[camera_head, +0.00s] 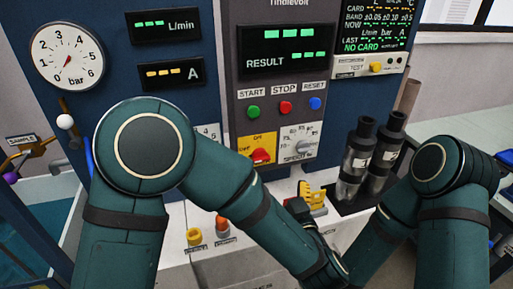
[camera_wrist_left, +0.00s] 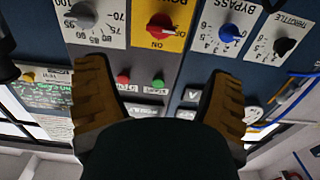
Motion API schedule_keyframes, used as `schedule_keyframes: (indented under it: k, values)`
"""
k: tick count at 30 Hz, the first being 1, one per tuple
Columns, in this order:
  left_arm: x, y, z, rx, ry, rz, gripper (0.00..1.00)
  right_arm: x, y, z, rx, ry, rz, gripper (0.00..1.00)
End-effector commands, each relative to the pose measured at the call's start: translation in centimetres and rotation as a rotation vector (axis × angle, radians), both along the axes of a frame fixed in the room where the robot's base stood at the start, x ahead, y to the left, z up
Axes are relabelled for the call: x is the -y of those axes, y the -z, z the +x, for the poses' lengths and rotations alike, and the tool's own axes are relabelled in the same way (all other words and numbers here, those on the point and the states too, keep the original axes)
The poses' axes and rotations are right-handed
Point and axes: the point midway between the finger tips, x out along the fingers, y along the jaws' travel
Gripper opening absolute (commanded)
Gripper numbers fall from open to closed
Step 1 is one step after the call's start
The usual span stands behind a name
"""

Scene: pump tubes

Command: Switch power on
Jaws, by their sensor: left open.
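The power switch is a red knob on a yellow plate (camera_head: 261,150) marked OFF and ON, low on the grey middle panel. In the left wrist view, which shows the panel upside down, the red knob (camera_wrist_left: 160,24) is at the top middle, beyond my fingertips. My left gripper (camera_head: 314,194) has yellow fingers and is in front of the panel, below and right of the switch in the head view. It also shows in the left wrist view (camera_wrist_left: 160,68), open and empty, its fingers wide apart. The knob's exact setting is hard to read. My right gripper is not in view.
START, STOP and RESET buttons (camera_head: 285,107) sit above the switch; a speed dial (camera_head: 302,145) is right beside it. Dark cylinders (camera_head: 355,160) stand at the right. Yellow and orange pegs (camera_head: 194,236) stand on the pale ledge. The bypass knob (camera_wrist_left: 229,32) is beside the power plate.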

Motion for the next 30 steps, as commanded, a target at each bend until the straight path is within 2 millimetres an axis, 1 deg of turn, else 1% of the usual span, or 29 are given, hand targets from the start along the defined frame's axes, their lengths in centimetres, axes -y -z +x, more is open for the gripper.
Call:
schedule_keyframes:
  k: [5,8,15,21,25,30]
  values:
    - [-0.6,0.1,1.6,0.0,-0.005,-0.002,0.83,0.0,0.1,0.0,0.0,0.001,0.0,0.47]
    - [-1.2,0.1,3.2,-0.001,-0.006,-0.003,0.83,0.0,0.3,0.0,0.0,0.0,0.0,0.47]
    - [-2.7,0.1,7.8,0.0,-0.006,-0.003,0.83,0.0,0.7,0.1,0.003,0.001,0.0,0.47]
    - [-3.7,0.1,11.0,0.0,-0.004,-0.002,0.83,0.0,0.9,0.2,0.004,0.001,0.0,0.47]
    - [-4.1,0.1,12.3,0.0,-0.003,-0.003,0.83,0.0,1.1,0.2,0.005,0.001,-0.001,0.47]
    - [-4.3,0.0,13.0,0.001,0.0,-0.002,0.83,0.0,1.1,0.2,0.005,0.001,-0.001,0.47]
